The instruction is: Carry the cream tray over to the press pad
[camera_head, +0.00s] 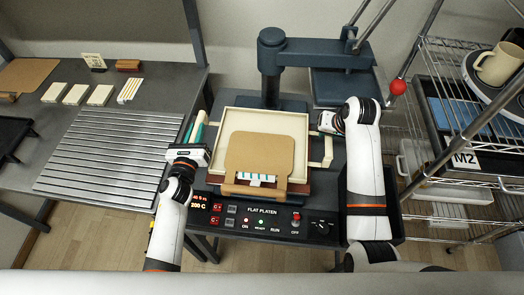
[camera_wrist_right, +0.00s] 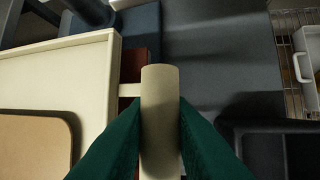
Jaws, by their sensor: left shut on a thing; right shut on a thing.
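The cream tray (camera_head: 232,116) is at the flat press in the head view, over a red-brown surface (camera_head: 299,189) that looks like the press pad. I cannot tell whether it touches that surface or hangs just above. A tan board (camera_head: 262,152) lies in the tray. My left gripper (camera_head: 196,132) is shut on the tray's left handle. My right gripper (camera_head: 325,138) is shut on the right handle (camera_head: 327,153). In the right wrist view the cream handle (camera_wrist_right: 160,110) sits between the green fingers (camera_wrist_right: 160,150), beside the tray's rim (camera_wrist_right: 112,75).
The press arm (camera_head: 315,50) is swung to the back right, with its dark plate (camera_head: 342,86) clear of the tray. A control panel (camera_head: 262,222) lies in front. A slatted grey rack (camera_head: 110,155) is on the left table. A wire shelf (camera_head: 470,60) with a mug (camera_head: 498,64) stands right.

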